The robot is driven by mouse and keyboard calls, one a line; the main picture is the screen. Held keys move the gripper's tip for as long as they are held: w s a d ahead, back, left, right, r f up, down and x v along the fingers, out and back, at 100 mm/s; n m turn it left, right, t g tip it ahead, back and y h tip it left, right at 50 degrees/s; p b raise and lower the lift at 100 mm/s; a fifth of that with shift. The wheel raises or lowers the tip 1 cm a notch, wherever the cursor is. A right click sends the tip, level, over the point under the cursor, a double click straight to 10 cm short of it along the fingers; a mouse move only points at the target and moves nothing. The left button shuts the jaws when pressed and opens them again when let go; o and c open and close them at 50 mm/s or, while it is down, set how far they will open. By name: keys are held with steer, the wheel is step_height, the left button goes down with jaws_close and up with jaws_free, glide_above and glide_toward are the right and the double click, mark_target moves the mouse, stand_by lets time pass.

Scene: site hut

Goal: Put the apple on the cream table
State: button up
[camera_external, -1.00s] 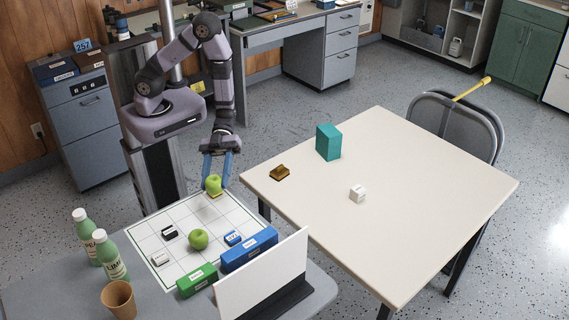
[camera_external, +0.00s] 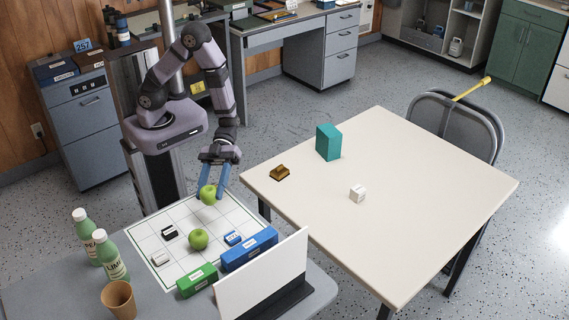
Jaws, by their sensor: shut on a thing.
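A green apple (camera_external: 208,195) is between the blue fingers of my gripper (camera_external: 211,191), which is shut on it. The gripper points down over the far right part of the white gridded board on the grey table. Whether the apple touches the board is hard to tell. A second green apple (camera_external: 198,239) sits on the board, nearer the camera. The cream table (camera_external: 420,200) stands to the right of my gripper, with a gap of floor between the two tables.
On the cream table are a teal box (camera_external: 328,142), a brown-gold block (camera_external: 279,173) and a white cube (camera_external: 357,194); its front half is bare. Blue (camera_external: 249,249) and green (camera_external: 197,280) blocks, a white panel (camera_external: 262,280), bottles (camera_external: 112,256) and a cup (camera_external: 118,298) stand on the grey table.

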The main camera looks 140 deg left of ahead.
steer(key=w+a+r+n+t+y+b, duration=0.25)
steer(key=w+a, duration=0.35)
steer(key=w, duration=0.3)
steer(key=w+a+r+n+t+y+b, duration=0.1)
steer(key=w+a+r+n+y, duration=0.15)
steer(key=a, duration=0.25)
steer(key=w+a+r+n+t+y, duration=0.1)
steer(key=w+a+n+y, duration=0.2)
steer(key=a+y, duration=0.1)
steer(key=n+g+y, duration=0.3)
steer(key=n+y, duration=0.7)
steer(key=y, duration=0.1)
glide_above(310, 185)
step_height(310, 185, down, 3)
steer(key=shift+f, duration=5.15)
